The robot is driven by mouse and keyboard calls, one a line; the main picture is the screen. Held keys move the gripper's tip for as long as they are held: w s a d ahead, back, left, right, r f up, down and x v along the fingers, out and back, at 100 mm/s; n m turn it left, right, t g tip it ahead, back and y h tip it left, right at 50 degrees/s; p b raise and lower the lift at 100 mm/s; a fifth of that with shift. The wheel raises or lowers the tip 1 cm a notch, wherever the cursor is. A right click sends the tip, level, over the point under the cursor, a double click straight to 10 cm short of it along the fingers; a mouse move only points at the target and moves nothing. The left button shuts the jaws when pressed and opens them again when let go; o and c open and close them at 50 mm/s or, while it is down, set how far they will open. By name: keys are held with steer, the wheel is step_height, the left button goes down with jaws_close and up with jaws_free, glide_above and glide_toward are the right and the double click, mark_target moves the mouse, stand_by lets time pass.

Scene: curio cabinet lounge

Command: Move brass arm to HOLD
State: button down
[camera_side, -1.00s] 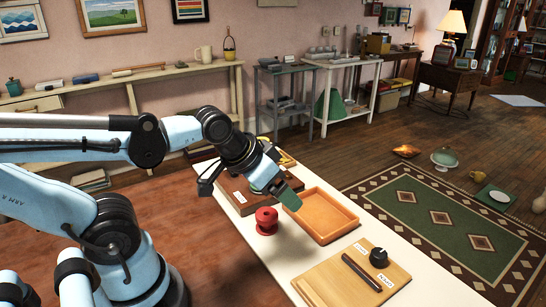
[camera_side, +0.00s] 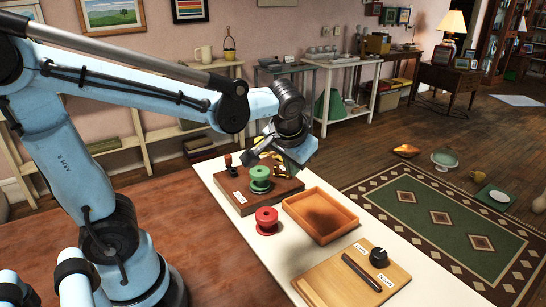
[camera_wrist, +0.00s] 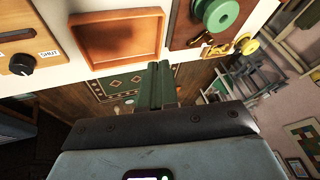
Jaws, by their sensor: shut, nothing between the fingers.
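The brass arm (camera_wrist: 222,46) is on a dark wooden board (camera_wrist: 185,38) in the wrist view, beside a green spool (camera_wrist: 215,12) and near a yellow knob (camera_wrist: 249,45). In the side view brass parts (camera_side: 281,169) show partly behind my gripper. A white label (camera_side: 240,197) is on the board's front part; I cannot read HOLD there. My gripper (camera_side: 300,166) is above the board's far right part. In the wrist view its green fingers (camera_wrist: 162,72) are together, empty, and apart from the brass arm.
An orange tray (camera_side: 320,214) lies right of the board. A red spool (camera_side: 267,220) stands in front. A light wooden board (camera_side: 330,283) with a black knob (camera_side: 379,257) and labels is nearer. The white tabletop (camera_side: 222,182) has narrow free strips between these.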

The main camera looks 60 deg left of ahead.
steer(key=shift+w+a+f+n+g+y, duration=0.15)
steer(key=shift+w+a+n+g+y, duration=0.25)
steer(key=shift+w, duration=0.5)
steer(key=shift+w+a+f+n+g+y, duration=0.2)
steer(key=shift+w+n+y, duration=0.25)
steer(key=shift+w+y, duration=0.3)
steer(key=shift+w+a+f+n+g+y, duration=0.15)
steer(key=shift+w+a+n+y, duration=0.25)
steer(key=shift+w, duration=0.6)
glide_toward(282, 174)
steer(key=f, duration=0.1)
steer(key=w+f, duration=0.1)
steer(key=f, duration=0.1)
steer(key=w+f, duration=0.1)
steer(key=shift+w+d+f, duration=0.2)
steer(key=shift+w+f, duration=0.05)
steer(key=shift+s+a+r, duration=0.1)
steer(key=shift+s+a, duration=0.15)
steer(key=shift+a, duration=0.35)
steer(key=shift+s+a+r, duration=0.1)
steer(key=shift+s+a, duration=0.15)
steer(key=shift+a, duration=0.3)
steer(key=shift+s+a, duration=0.2)
steer(key=shift+a, duration=0.4)
